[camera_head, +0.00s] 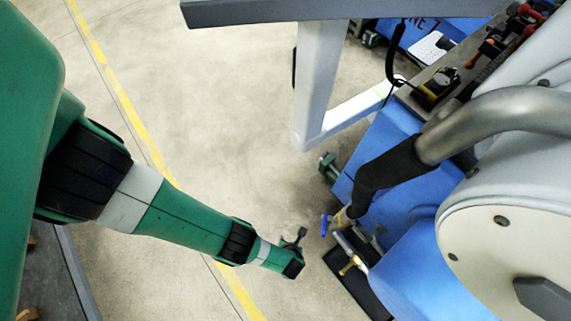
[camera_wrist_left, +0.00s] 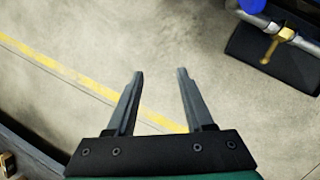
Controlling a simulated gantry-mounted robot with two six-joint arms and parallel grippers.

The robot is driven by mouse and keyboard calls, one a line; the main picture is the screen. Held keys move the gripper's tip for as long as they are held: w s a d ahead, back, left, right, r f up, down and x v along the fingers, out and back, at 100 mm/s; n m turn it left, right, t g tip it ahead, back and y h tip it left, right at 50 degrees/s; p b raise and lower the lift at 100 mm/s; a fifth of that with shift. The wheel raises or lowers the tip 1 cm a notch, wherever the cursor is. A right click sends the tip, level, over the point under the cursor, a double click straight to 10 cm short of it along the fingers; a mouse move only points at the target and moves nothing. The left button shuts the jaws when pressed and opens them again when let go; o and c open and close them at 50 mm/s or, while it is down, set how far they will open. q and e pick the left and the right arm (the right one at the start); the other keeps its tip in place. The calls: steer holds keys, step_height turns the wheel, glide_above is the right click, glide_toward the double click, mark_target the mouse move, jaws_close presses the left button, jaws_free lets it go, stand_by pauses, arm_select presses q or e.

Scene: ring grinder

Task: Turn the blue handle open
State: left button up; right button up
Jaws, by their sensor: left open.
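The blue handle (camera_head: 324,225) is small and sits on a valve at the pipe end, beside the blue machine. In the left wrist view a blue part that looks like the handle (camera_wrist_left: 252,5) is cut off by the top edge, at the upper right. My left gripper (camera_head: 302,234) is at the end of the green arm, a short way left of the handle and apart from it. In the left wrist view my left gripper (camera_wrist_left: 160,75) has its two fingers spread, with only floor between them. My right gripper is not in view.
A brass fitting (camera_head: 347,269) sticks out below the handle, near a black mat (camera_head: 345,285). The blue machine (camera_head: 415,265) and a thick black hose (camera_head: 385,172) stand to the right. A grey table frame (camera_head: 312,80) is behind.

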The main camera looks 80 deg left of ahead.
arm_select(q)
steer(key=n+t+b, duration=0.2)
steer(key=b, duration=0.1)
glide_toward(324, 227)
steer(key=shift+w+d+f, duration=0.1)
steer(key=shift+w+f, duration=0.2)
steer(key=shift+w, duration=0.15)
steer(key=shift+s, duration=0.15)
steer(key=b+x, duration=0.6)
steer(key=x, duration=0.1)
steer(key=b+x, duration=0.3)
steer(key=b, duration=0.1)
steer(key=shift+s+d+f, duration=0.2)
steer(key=shift+s+f, duration=0.1)
steer(key=shift+w+a+f+b, duration=0.3)
steer(key=shift+f+b, duration=0.25)
steer(key=shift+b, duration=0.15)
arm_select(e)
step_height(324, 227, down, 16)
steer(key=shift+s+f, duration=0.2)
arm_select(q)
steer(key=shift+r, duration=0.1)
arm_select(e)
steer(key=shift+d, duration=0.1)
arm_select(q)
jaws_close()
steer(key=shift+s, duration=0.1)
